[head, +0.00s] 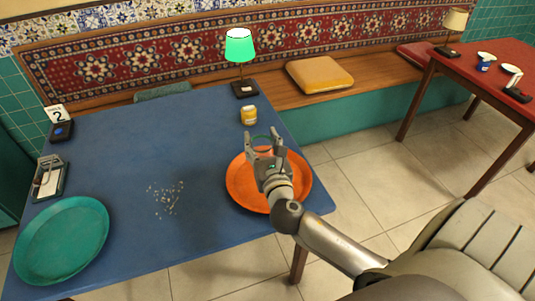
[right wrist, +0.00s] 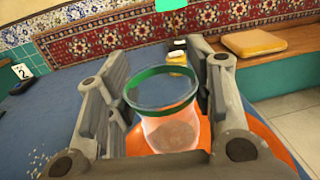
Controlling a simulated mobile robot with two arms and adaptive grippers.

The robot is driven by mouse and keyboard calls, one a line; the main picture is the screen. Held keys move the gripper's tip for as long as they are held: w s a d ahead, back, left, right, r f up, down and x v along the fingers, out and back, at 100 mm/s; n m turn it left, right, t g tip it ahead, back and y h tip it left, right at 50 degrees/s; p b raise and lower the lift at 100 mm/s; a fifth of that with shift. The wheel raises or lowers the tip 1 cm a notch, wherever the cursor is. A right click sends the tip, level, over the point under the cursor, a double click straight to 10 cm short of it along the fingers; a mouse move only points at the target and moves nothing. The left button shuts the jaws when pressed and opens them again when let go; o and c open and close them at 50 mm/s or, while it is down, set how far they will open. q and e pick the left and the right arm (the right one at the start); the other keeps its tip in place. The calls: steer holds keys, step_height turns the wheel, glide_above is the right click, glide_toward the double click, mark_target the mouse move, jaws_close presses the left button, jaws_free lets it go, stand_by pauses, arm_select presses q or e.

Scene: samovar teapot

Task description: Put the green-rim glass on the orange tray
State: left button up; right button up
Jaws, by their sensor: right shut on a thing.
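The green-rim glass (right wrist: 165,115) is clear with a green band at its top. It stands upright between the fingers of my right gripper (right wrist: 160,100) in the right wrist view, and the gripper is shut on it. In the head view my right gripper (head: 264,142) is over the far part of the orange tray (head: 240,193), with the glass's green rim (head: 262,138) showing between the fingers. The orange tray also shows in the right wrist view (right wrist: 270,145), behind and below the glass. I cannot tell whether the glass's base touches the tray. My left gripper is not in view.
A yellow jar (head: 249,115) and a green lamp (head: 240,50) stand behind the orange tray. A teal tray (head: 62,240) lies at the table's left front. White crumbs (head: 166,198) are scattered mid-table. The blue table (head: 130,150) is otherwise mostly clear.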

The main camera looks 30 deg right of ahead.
mark_target(266, 147)
steer(key=f, duration=0.1)
steer(key=w+d+f, duration=0.1)
steer(key=f, duration=0.1)
steer(key=w+d+f+b, duration=0.1)
steer(key=shift+d+f, duration=0.25)
steer(key=shift+w+d+f, duration=0.2)
steer(key=shift+f, duration=0.15)
step_height(266, 147, down, 3)
steer(key=shift+w+d+r+b, duration=0.1)
steer(key=shift+d+r+b, duration=0.05)
steer(key=shift+b, duration=0.5)
steer(key=shift+f, duration=0.3)
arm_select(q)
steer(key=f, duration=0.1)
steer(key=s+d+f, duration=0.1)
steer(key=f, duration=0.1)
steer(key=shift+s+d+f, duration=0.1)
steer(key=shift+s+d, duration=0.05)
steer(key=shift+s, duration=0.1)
arm_select(e)
steer(key=shift+f, duration=0.1)
steer(key=o, duration=1)
steer(key=shift+o, duration=0.2)
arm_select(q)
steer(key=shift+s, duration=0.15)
